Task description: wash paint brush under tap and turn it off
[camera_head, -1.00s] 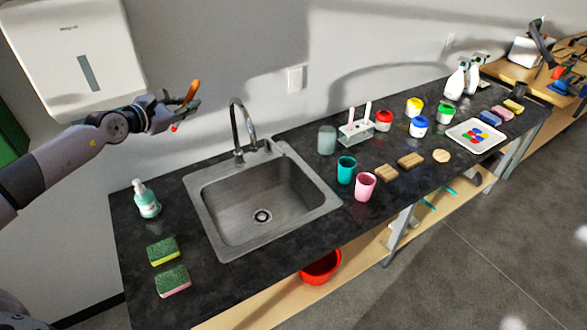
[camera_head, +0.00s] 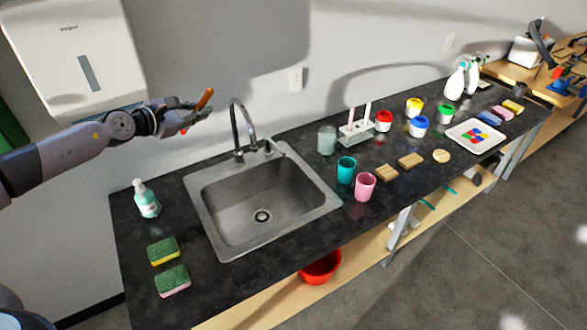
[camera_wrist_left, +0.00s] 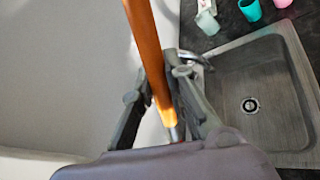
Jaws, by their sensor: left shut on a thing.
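My left gripper (camera_head: 190,115) is shut on the paint brush (camera_head: 205,99) and holds it in the air left of the tap, above the back of the counter. The brush's orange-brown handle (camera_wrist_left: 148,52) also shows in the left wrist view, between the fingers. A small red part shows below the gripper in the head view. The curved metal tap (camera_head: 237,128) stands at the back of the steel sink (camera_head: 225,205). No water stream is visible, and the basin looks empty. My right gripper is not in view.
A soap bottle (camera_head: 147,200) and two sponges (camera_head: 163,251) are left of the sink. A teal cup (camera_head: 346,170), a pink cup (camera_head: 365,186), a glass jar (camera_head: 327,140) and a brush rack (camera_head: 357,131) stand right of it. A paper towel dispenser (camera_head: 70,50) hangs behind my left arm.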

